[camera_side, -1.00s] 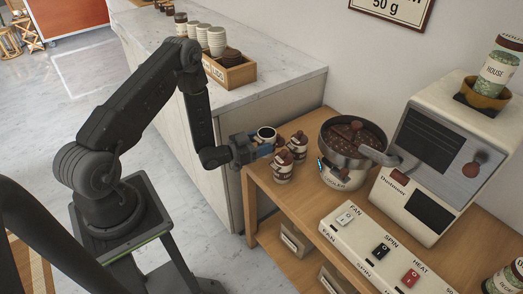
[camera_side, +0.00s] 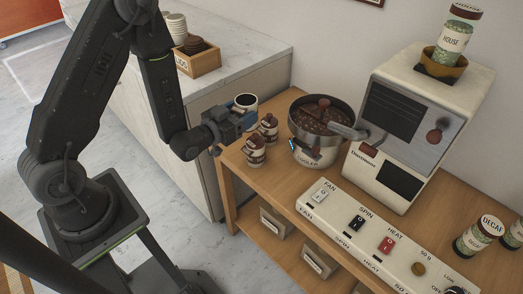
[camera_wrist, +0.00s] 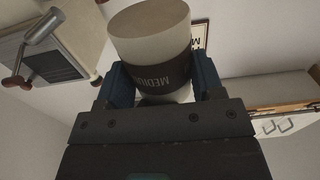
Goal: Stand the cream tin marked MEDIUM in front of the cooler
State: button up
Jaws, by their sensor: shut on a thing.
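The cream tin marked MEDIUM (camera_wrist: 155,60) has a dark label band and sits between the two blue fingers of my gripper (camera_wrist: 162,85) in the wrist view. My gripper is shut on it. In the side view my gripper (camera_side: 238,122) is at the left edge of the wooden table. A cream vessel with a dark top (camera_side: 245,102) shows at its fingertips and appears to be the same tin. The cooler (camera_side: 312,155) is a round metal pan with brown beans, to the right of my gripper and apart from it.
Two brown-lidded jars (camera_side: 255,152) stand close to my gripper, between it and the cooler. The white roaster (camera_side: 410,125) stands behind right. A switch panel (camera_side: 345,205) lies along the table's front. A marble counter (camera_side: 245,60) is behind.

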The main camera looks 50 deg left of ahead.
jog(key=s+d+f+n+y, duration=0.1)
jog(key=s+d+f, duration=0.4)
jog(key=d, duration=0.2)
jog(key=s+d+f+y, duration=0.1)
jog(key=s+d+f, duration=0.3)
jog(key=d, duration=0.2)
jog(key=shift+n, duration=0.3)
jog(key=w+f, duration=0.2)
jog(key=w, duration=0.1)
jog(key=w+a+f, duration=0.1)
jog(key=w+f, duration=0.1)
jog(key=w, duration=0.2)
jog(key=w+f, duration=0.2)
jog(key=w, duration=0.1)
jog(key=shift+w+a, duration=0.15)
jog(key=shift+w, duration=0.2)
jog(key=w+f, duration=0.2)
jog(key=shift+w+a, duration=0.2)
jog(key=shift+w, duration=0.1)
jog(key=shift+w+f, duration=0.1)
jog(key=shift+w, duration=0.1)
jog(key=shift+f, duration=0.1)
jog(key=o, duration=1.2)
